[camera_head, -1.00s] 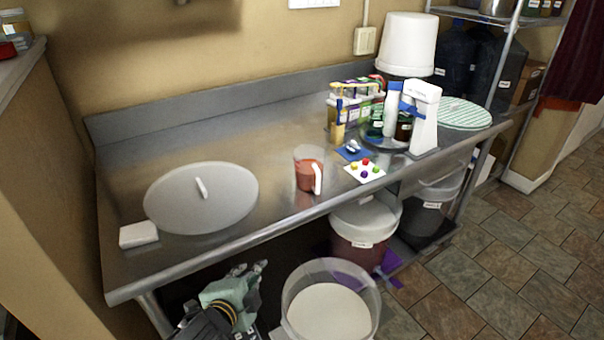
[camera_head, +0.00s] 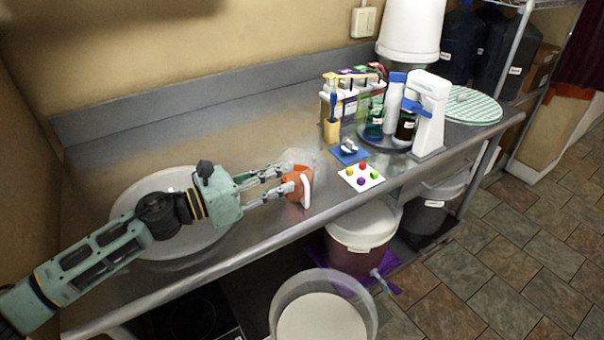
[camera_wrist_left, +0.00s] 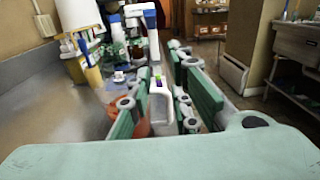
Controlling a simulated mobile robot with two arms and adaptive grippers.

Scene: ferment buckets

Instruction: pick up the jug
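The jug (camera_head: 296,187) is clear with orange-red contents and a white handle, standing upright near the front edge of the steel table. My left gripper (camera_head: 287,182) reaches it from the left, with its fingers open and their tips at the jug's near-left side. In the left wrist view the white handle (camera_wrist_left: 160,103) shows between the two spread fingers (camera_wrist_left: 165,82), and part of the orange body (camera_wrist_left: 142,128) is behind the left finger. I cannot tell whether a finger touches the jug. My right gripper is not in view.
A white card with coloured balls (camera_head: 361,177) and a blue mat (camera_head: 348,154) lie right of the jug. A white dispenser (camera_head: 430,115) and bottles stand farther right. A large round lid (camera_head: 150,245) lies under my left arm. Buckets (camera_head: 322,315) stand below the table's front edge.

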